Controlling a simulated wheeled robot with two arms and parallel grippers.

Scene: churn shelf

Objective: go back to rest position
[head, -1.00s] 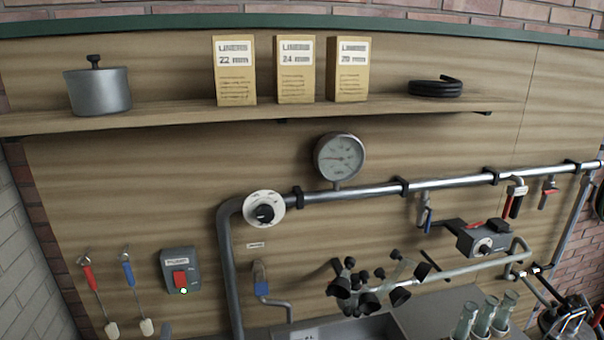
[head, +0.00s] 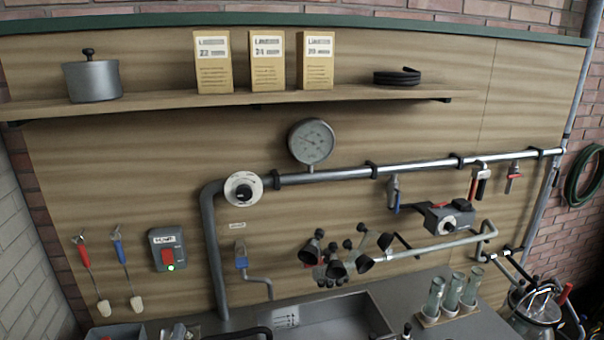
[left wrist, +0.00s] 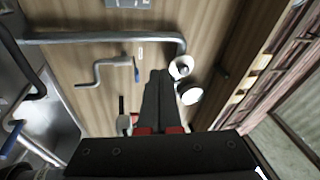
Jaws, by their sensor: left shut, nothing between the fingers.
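My left gripper (left wrist: 160,72) shows in the left wrist view. Its two dark fingers with red bases lie together, with nothing between them. They point toward the wooden wall panel, near the white dial (left wrist: 180,68) and the round gauge (left wrist: 190,93). The distance to the panel is hard to tell. In the head view I cannot clearly make out the left gripper. My right gripper does not show in either view.
In the head view, a shelf (head: 150,103) holds a pot (head: 91,78), boxes (head: 213,62) and a black coil (head: 396,76). Below are the pipe (head: 340,174), black-ended fittings (head: 335,268), a sink (head: 340,318) and glass tubes (head: 453,291). A glass vessel (head: 533,310) stands lower right.

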